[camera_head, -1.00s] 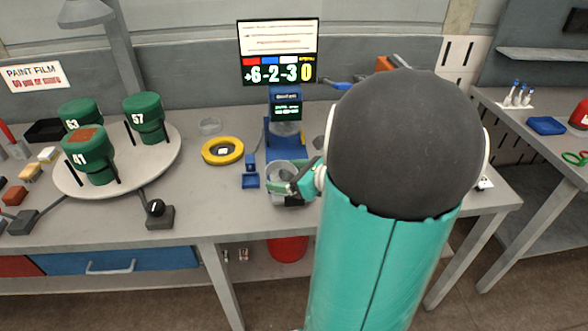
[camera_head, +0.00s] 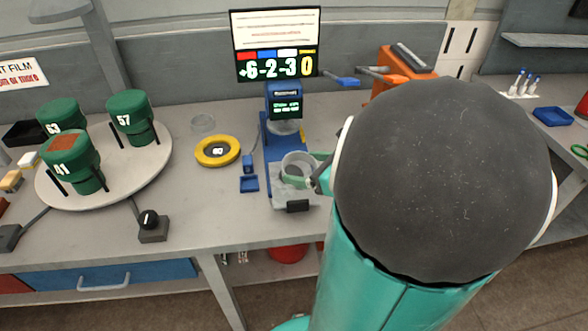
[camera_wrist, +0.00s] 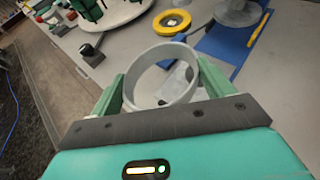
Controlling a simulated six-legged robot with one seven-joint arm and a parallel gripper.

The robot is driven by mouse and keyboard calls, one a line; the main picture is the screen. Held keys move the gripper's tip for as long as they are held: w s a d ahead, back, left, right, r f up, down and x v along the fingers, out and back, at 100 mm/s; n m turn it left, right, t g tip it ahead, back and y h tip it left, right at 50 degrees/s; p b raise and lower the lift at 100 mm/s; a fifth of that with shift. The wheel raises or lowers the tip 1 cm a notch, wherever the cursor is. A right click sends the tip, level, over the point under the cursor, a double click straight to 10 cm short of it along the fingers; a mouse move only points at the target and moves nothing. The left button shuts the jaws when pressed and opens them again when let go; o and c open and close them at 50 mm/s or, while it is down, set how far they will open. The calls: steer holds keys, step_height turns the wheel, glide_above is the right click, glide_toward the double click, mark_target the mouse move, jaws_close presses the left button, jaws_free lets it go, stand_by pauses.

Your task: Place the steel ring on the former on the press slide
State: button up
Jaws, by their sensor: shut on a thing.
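The steel ring (camera_wrist: 160,97) is a short grey cylinder band, held between the two green fingers of my gripper (camera_wrist: 160,88) in the wrist view. In the head view the ring (camera_head: 299,165) is above the front of the blue press (camera_head: 267,140), and my gripper (camera_head: 318,172) reaches it from the right. Below the ring is a pale slide plate (camera_head: 285,196) with a dark front handle (camera_head: 297,206). The former is not clearly seen; the ring and fingers may hide it. Whether the ring touches anything below cannot be told.
A yellow ring gauge (camera_head: 217,151) and a small blue tray (camera_head: 249,184) lie left of the press. A turntable (camera_head: 150,165) with several green cylinders stands further left. A display (camera_head: 275,45) stands behind. An orange device (camera_head: 405,68) is at the back right.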

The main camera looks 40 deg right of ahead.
mark_target(290, 170)
steer(key=w+d+f, duration=0.2)
steer(key=w, duration=0.1)
steer(key=w+d+f, duration=0.1)
steer(key=w, duration=0.1)
steer(key=shift+w+d+f, duration=0.1)
steer(key=shift+w+d, duration=0.05)
steer(key=shift+w, duration=0.1)
steer(key=w+d+f, duration=0.1)
steer(key=f, duration=0.1)
steer(key=w+d+f, duration=0.1)
steer(key=w+f, duration=0.1)
steer(key=w+d+f, duration=0.1)
steer(key=f, duration=0.1)
steer(key=shift+w, duration=0.15)
steer(key=shift+f, duration=1.5)
steer(key=o, duration=1)
steer(key=shift+f, duration=0.15)
